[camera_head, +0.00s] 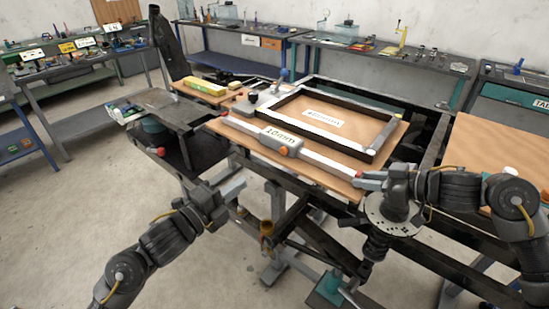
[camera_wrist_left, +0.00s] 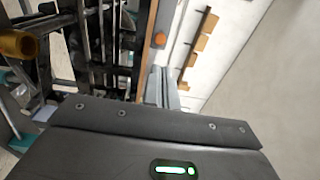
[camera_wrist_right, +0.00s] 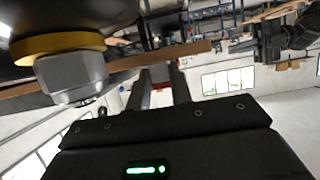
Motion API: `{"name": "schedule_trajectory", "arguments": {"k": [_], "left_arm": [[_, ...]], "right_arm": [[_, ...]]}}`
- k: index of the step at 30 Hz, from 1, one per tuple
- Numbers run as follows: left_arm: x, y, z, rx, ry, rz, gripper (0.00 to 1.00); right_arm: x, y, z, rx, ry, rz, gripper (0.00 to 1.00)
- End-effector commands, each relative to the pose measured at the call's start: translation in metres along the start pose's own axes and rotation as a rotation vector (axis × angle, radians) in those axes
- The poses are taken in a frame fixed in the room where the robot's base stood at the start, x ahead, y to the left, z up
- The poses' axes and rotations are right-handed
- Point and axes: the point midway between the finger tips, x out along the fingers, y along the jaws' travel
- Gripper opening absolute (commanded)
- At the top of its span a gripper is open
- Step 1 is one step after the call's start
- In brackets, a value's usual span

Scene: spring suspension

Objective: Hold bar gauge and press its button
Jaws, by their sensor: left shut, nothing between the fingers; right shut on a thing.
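The bar gauge is a long pale bar with a grey body (camera_head: 281,141) labelled "10mm" and an orange button (camera_head: 283,152) on it. It lies slantwise along the front of the wooden board (camera_head: 318,177), with red ends. My right gripper (camera_head: 364,180) is shut on the bar's right end, at the board's front right edge. The fingers partly hide that end, and a red and white part (camera_wrist_right: 160,97) shows between them in the right wrist view. My left gripper (camera_head: 238,183) is shut and empty, left of and below the gauge, apart from it. Its fingers also show in the left wrist view (camera_wrist_left: 160,85).
A dark rectangular frame (camera_head: 378,137) with a paper label lies behind the gauge. A yellow block (camera_head: 205,86) lies at the back left. The dark metal table frame (camera_head: 430,165) surrounds the board. Open floor (camera_head: 70,210) lies to the left.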

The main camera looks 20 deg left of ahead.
Motion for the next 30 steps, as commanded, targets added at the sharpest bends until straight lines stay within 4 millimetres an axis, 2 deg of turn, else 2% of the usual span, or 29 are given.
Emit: {"name": "schedule_trajectory", "arguments": {"k": [5,15,21,30], "left_arm": [[0.018,-0.001,0.0,-0.001,-0.001,-0.003,0.0],[0.087,-0.001,0.0,-0.002,-0.001,-0.001,0.0],[0.12,-0.001,0.0,0.0,0.001,-0.001,0.0],[0.139,0.0,0.0,0.001,0.0,0.001,0.0]], "right_arm": [[0.0,0.0,0.0,0.0,0.0,0.0,0.0],[0.0,0.0,0.0,0.0,0.0,0.0,0.0],[0.0,0.0,0.0,0.0,0.0,0.0,0.0],[0.0,0.0,0.0,0.0,0.0,0.001,0.0]]}}
